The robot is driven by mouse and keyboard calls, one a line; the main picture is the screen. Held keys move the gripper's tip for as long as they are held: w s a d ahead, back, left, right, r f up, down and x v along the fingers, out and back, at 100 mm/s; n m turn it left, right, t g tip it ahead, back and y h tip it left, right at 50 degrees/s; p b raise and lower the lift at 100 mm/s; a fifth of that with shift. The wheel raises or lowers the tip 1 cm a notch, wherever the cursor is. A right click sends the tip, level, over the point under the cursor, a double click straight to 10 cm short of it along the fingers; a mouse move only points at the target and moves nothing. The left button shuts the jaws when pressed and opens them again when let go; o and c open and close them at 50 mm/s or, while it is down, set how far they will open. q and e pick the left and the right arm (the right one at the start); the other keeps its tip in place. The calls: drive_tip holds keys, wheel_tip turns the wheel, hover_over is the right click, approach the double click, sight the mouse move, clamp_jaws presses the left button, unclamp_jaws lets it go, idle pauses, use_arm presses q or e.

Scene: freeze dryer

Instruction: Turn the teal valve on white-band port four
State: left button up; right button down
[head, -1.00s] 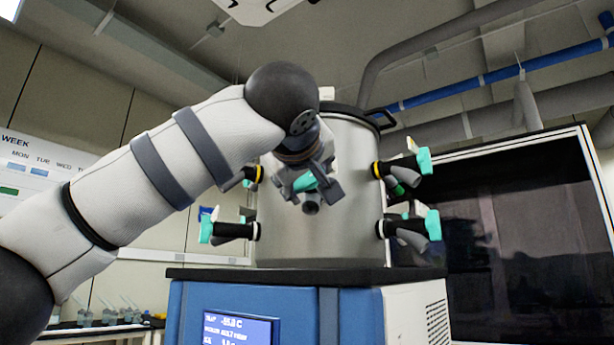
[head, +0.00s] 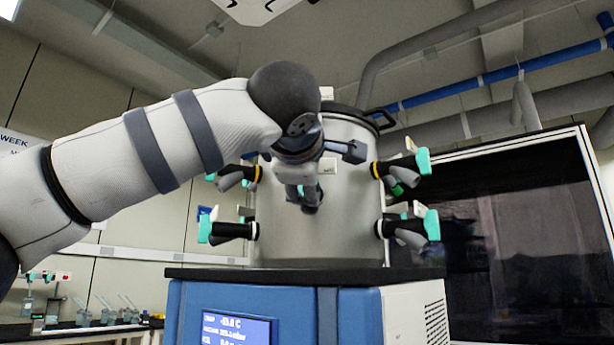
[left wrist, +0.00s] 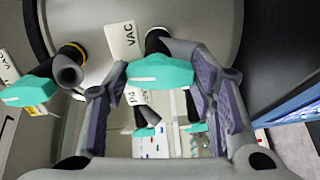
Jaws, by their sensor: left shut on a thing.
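The steel drum (head: 345,225) of the freeze dryer carries several black ports with teal valves. My left gripper (head: 308,192) is at the front port, facing the drum. In the left wrist view, the front port's teal valve (left wrist: 160,72) lies crosswise between the two fingers of my left gripper (left wrist: 153,88), which is shut on it. In the head view, the gripper hides most of this valve and port. The port's band colour cannot be made out. My right gripper is in neither view.
Neighbouring teal valves stand at lower left (head: 205,229), upper right (head: 424,162) and lower right (head: 432,225). A yellow-banded port (left wrist: 72,55) sits left of the gripper in the wrist view. The blue cabinet (head: 220,298) is below; a dark-windowed enclosure (head: 520,240) is at right.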

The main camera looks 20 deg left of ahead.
use_arm(q)
drive_tip(key=shift+n, duration=0.6)
drive_tip(key=o, duration=1.1)
drive_tip(key=shift+o, duration=0.2)
drive_tip(key=s+d, duration=0.2)
drive_tip(key=s, duration=0.9)
drive_tip(key=shift+s, duration=0.4)
drive_tip(key=shift+d, duration=0.1)
